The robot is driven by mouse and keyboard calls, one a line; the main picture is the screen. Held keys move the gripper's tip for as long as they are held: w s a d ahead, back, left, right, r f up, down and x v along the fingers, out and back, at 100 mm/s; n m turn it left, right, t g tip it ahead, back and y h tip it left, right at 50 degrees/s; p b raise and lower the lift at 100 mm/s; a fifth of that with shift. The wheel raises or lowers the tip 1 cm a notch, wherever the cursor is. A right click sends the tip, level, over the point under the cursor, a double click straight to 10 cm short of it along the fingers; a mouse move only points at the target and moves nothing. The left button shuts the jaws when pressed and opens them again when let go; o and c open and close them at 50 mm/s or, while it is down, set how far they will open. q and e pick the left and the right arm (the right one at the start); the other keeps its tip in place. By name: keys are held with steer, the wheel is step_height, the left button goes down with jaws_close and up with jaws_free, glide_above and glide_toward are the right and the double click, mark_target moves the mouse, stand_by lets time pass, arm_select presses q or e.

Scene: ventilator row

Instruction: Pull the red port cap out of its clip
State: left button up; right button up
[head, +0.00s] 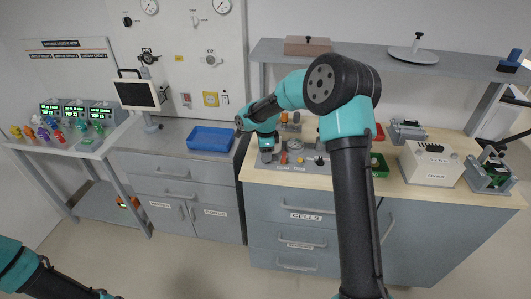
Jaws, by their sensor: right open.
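My right gripper (266,157) points down over the left part of a grey panel (291,166) on the wooden bench top. It is open, and nothing shows between its fingers at this size. My right forearm hides part of the bench. My left arm only enters at the bottom left; its gripper is out of the frame.
A blue tray (210,139) sits on the grey counter to the left, near a monitor (137,92). A green bin (379,165) and a white labelled box (430,163) stand on the bench to the right. A shelf (380,58) runs above the bench.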

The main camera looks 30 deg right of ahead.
steer(key=shift+c, duration=0.4)
steer(key=c, duration=0.6)
steer(key=shift+r, duration=0.15)
steer(key=shift+r, duration=1.4)
